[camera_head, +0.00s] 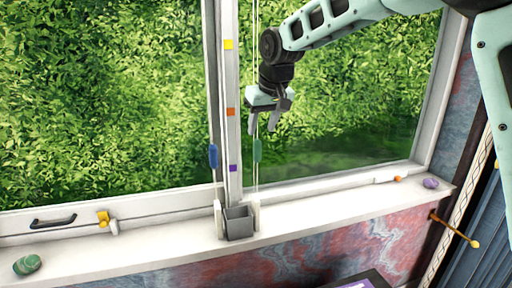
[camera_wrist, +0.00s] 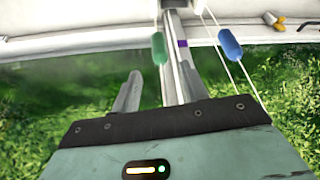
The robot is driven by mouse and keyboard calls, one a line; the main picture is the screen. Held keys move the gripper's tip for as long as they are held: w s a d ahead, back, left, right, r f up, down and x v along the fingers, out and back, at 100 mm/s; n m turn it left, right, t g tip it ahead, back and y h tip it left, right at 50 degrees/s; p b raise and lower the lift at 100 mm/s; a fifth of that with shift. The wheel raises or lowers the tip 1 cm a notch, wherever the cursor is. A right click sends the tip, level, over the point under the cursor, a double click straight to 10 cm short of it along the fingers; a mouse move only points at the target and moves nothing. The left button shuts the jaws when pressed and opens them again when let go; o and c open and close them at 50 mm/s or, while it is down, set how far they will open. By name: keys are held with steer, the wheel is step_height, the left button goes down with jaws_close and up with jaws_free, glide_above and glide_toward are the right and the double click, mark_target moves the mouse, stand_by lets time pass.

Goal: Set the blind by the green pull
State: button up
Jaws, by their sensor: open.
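The green pull (camera_head: 257,150) hangs on a thin cord in front of the right window pane, beside the white window post (camera_head: 232,140). Its lower end is a little above the height of the purple mark (camera_head: 233,168) on the post. My gripper (camera_head: 263,124) is open and empty, fingers pointing down, just above the green pull. In the wrist view the green pull (camera_wrist: 158,47) shows beyond the fingertips, roughly between them in the picture, and apart from them. The blue pull (camera_head: 213,156) hangs on another cord left of the post; it also shows in the wrist view (camera_wrist: 229,43).
The post also bears a yellow mark (camera_head: 228,44) and an orange mark (camera_head: 231,112). A grey open box (camera_head: 239,226) stands on the sill below the pulls. A green stone (camera_head: 27,265) and a purple stone (camera_head: 431,183) lie at the sill's ends.

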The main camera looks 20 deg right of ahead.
mark_target(256, 149)
steer(key=p+x, duration=0.2)
steer(key=x, duration=0.7)
steer(key=shift+w+f, duration=0.1)
steer(key=shift+f, duration=0.25)
steer(key=shift+r, duration=0.1)
jaws_close()
